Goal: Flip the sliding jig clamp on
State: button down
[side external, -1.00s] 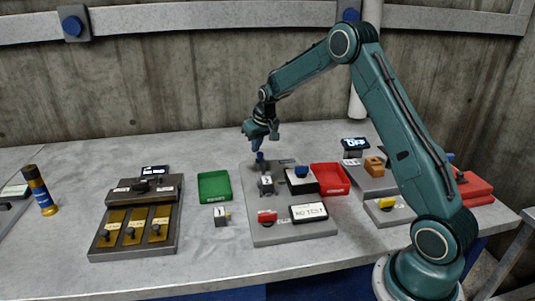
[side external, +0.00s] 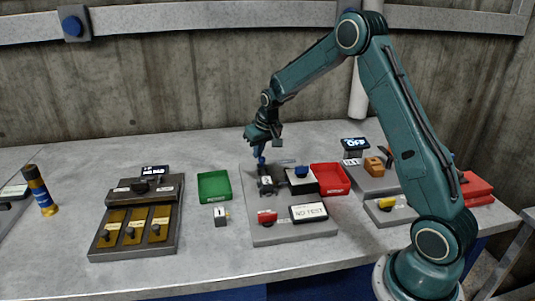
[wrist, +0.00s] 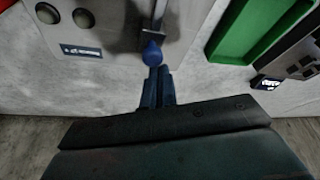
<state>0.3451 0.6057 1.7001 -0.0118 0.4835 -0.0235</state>
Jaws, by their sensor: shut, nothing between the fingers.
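The sliding jig clamp (side external: 267,184) appears to be the small dark block with a lever on the grey plate (side external: 262,230) in the side view. In the wrist view its metal lever (wrist: 159,18) ends in a blue knob (wrist: 152,54). My gripper (side external: 261,163) is low over the plate, at the back of the clamp. In the wrist view my gripper (wrist: 159,72) is shut and empty, its fingertips right at the blue knob. I cannot tell whether they touch it. The knob is hard to separate from my fingers in the side view.
A green tray (side external: 214,186) lies left of the plate and a red tray (side external: 330,179) right of it.

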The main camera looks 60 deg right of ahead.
aim_at(258, 164)
jog(key=shift+w, duration=0.15)
dwell(0.3)
jog(key=shift+w+d+r, duration=0.2)
jog(key=shift+w+d, duration=0.1)
jog(key=shift+w, duration=0.5)
jog(key=shift+w+d+r, duration=0.15)
jog(key=shift+w+d, duration=0.1)
jog(key=shift+w, duration=0.55)
jog(key=shift+w+r, duration=0.15)
jog(key=shift+r, duration=0.05)
jog(key=v, duration=0.9)
jog(key=shift+r, duration=0.3)
jog(key=shift+s+a, duration=0.1)
jog(key=shift+s, duration=0.15)
